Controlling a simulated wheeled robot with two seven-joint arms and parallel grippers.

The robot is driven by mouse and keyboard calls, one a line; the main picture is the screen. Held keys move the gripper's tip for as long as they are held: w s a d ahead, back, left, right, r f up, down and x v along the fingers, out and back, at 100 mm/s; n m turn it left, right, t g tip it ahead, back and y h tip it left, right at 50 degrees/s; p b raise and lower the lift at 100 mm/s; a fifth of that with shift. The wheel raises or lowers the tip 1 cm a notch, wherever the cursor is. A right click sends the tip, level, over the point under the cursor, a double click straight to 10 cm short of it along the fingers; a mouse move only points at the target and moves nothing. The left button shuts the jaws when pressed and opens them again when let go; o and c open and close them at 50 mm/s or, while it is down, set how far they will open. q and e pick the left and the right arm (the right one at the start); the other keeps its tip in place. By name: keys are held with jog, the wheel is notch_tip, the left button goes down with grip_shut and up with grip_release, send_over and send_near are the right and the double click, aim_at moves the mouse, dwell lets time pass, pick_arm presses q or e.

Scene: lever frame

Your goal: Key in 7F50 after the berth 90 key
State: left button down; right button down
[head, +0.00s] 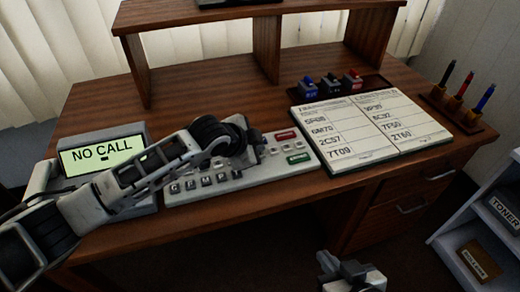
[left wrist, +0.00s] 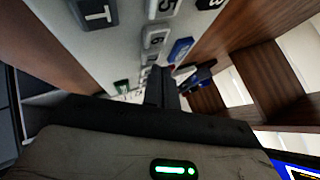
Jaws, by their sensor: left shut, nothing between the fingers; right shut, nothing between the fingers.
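A grey keyboard (head: 215,185) lies on the wooden desk, with letter keys, a red key (head: 286,135) and a green key (head: 298,158) at its right end. A display (head: 102,156) to its left reads "NO CALL". An open book (head: 365,131) to its right lists codes, among them 7F50 on the right page. My left gripper (head: 248,143) is over the keyboard, hiding many keys. In the left wrist view its shut, empty fingers (left wrist: 161,88) are near number keys and a blue key (left wrist: 180,50); contact cannot be told. My right gripper (head: 350,272) is shut and empty, in front of the desk.
A wooden shelf (head: 265,45) stands along the desk's back. Blue, dark and red-topped stamp-like items (head: 331,85) stand behind the book. A pen holder (head: 455,110) is at the right edge. A grey rack (head: 490,220) with a "TONER" label stands right of the desk.

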pick_arm(q)
jog(key=shift+r, duration=0.4)
pick_arm(e)
jog(key=shift+r, duration=0.45)
jog(key=shift+f, duration=0.1)
pick_arm(q)
jog(key=shift+p+v, duration=0.4)
jog(key=shift+v, duration=0.6)
jog(key=p+v, duration=0.1)
jog(key=v, duration=1.3)
pick_arm(e)
jog(key=shift+s+d+f+h, duration=0.2)
jog(key=shift+d+f+h, duration=0.1)
jog(key=shift+f, duration=0.25)
pick_arm(q)
jog(key=shift+f, duration=0.1)
pick_arm(e)
jog(key=shift+w+r+n, duration=0.1)
jog(key=shift+r+n, duration=0.1)
jog(key=shift+n, duration=0.1)
jog(key=shift+f, duration=0.1)
